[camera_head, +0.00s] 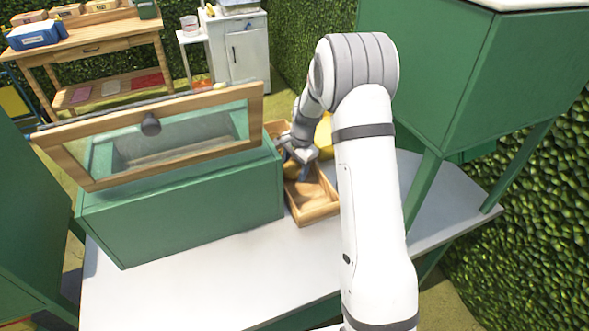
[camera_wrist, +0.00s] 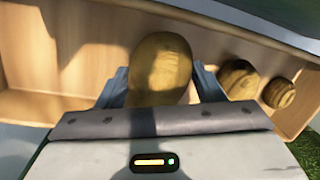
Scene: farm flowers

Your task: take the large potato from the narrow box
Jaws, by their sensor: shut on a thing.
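The large potato (camera_wrist: 160,69) is brown and rounded, and fills the space between the blue fingers of my gripper (camera_wrist: 160,88) in the wrist view. My gripper is shut on it, inside or just over the narrow box. The narrow wooden box (camera_head: 313,212) stands on the grey table beside the green cabinet. In the head view my gripper (camera_head: 303,170) is over the middle of the box, and the arm hides part of it. Two smaller potatoes lie to the right in the wrist view, a middle one (camera_wrist: 238,78) and a small one (camera_wrist: 279,92).
The green box with a raised glass-paned lid (camera_head: 150,137) stands close on the left. A yellow object (camera_head: 323,135) is just right of the narrow box, partly behind my arm. The front of the grey table (camera_head: 200,285) is clear. A green cabinet (camera_head: 480,80) rises at right.

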